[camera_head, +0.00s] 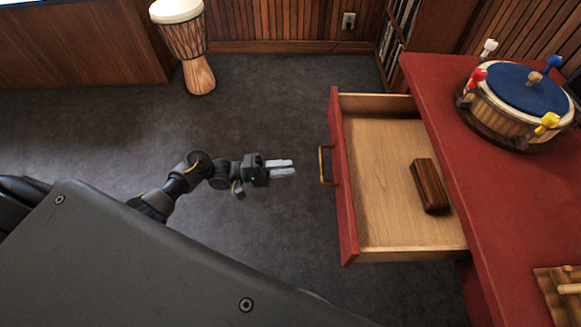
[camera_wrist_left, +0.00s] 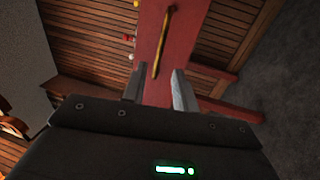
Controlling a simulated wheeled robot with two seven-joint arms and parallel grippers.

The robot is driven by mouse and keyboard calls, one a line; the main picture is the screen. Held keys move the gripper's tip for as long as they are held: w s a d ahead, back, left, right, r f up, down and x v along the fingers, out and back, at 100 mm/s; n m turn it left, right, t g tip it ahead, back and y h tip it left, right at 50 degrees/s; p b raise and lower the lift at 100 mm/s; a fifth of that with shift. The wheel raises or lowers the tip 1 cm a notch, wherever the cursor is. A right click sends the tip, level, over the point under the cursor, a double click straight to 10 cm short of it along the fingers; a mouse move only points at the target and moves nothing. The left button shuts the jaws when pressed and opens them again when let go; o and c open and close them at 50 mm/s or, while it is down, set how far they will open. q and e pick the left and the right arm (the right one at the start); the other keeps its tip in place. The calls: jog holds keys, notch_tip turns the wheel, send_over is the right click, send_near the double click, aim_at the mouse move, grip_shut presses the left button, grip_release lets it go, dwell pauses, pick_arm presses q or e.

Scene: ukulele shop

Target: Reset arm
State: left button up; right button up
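My left gripper (camera_head: 281,168) is over the grey floor in the head view, left of the open drawer and apart from its handle. Its two fingers are parallel with a narrow gap between them, and nothing shows in the gap. In the left wrist view the fingers (camera_wrist_left: 158,92) stand clearly apart with no object between them. The red drawer front (camera_wrist_left: 172,50) and its brass handle (camera_wrist_left: 163,42) show beyond the fingertips. My right gripper is in neither view.
The red desk's drawer (camera_head: 342,175) is pulled out, with its brass handle (camera_head: 323,166) facing my gripper. A brown wooden block (camera_head: 430,186) lies inside. A round drum with coloured pegs (camera_head: 520,98) stands on the desk (camera_head: 455,130). A tall drum (camera_head: 185,45) stands at the back left. Open floor surrounds the gripper.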

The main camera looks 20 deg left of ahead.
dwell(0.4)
